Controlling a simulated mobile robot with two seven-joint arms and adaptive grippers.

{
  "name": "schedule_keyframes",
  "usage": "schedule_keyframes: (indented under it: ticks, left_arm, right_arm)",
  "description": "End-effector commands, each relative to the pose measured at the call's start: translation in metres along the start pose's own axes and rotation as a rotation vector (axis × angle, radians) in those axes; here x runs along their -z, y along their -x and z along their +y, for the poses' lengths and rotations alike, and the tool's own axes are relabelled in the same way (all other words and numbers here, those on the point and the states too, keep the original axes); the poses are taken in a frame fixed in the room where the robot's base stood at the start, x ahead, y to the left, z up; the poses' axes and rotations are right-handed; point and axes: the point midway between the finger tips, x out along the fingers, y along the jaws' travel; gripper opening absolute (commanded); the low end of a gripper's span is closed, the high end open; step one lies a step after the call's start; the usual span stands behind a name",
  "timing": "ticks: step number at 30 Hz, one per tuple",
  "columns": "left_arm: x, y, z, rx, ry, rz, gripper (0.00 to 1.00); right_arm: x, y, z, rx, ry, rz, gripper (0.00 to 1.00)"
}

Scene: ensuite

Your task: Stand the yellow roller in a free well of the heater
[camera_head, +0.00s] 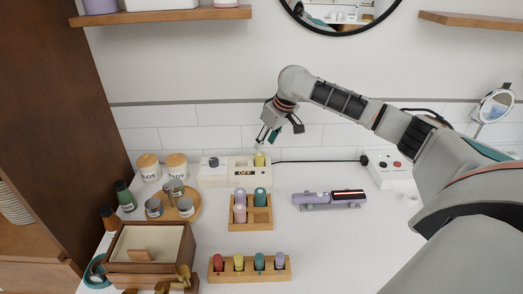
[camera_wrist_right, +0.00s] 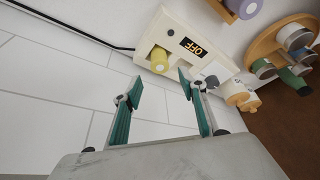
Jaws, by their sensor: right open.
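The heater (camera_head: 220,178) is a cream box with an OFF display at the back of the counter. The yellow roller (camera_head: 259,159) stands upright at its right end, its lower part hidden as if seated in a well. In the right wrist view the roller (camera_wrist_right: 160,60) rises from the heater's panel (camera_wrist_right: 150,36) beside the display. My right gripper (camera_head: 274,134) is above the roller, open and empty. In the wrist view its fingertips (camera_wrist_right: 159,84) are spread, with the roller just beyond them and apart from both. My left gripper is out of view.
A wooden tray (camera_head: 258,225) holds lavender, teal and pink rollers. A front rack (camera_head: 250,276) holds red, yellow, teal and lavender pieces. Jars on a round tray (camera_head: 188,193) stand left, a lavender styling tool (camera_head: 330,200) right. A black cord (camera_head: 315,160) runs along the wall.

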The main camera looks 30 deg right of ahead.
Motion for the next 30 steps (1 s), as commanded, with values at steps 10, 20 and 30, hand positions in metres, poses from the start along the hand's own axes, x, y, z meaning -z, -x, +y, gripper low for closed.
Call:
schedule_keyframes:
  ticks: [10,20,30]
  left_arm:
    - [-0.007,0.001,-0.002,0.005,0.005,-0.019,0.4]
    - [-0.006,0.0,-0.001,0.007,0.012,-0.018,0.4]
    - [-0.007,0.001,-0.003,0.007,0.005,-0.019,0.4]
  right_arm:
    - [0.001,0.042,0.0,0.0,0.0,0.002,0.42]
    - [0.0,0.044,0.0,0.0,-0.001,0.001,0.42]
    - [0.0,0.044,0.0,0.0,-0.001,0.0,0.42]
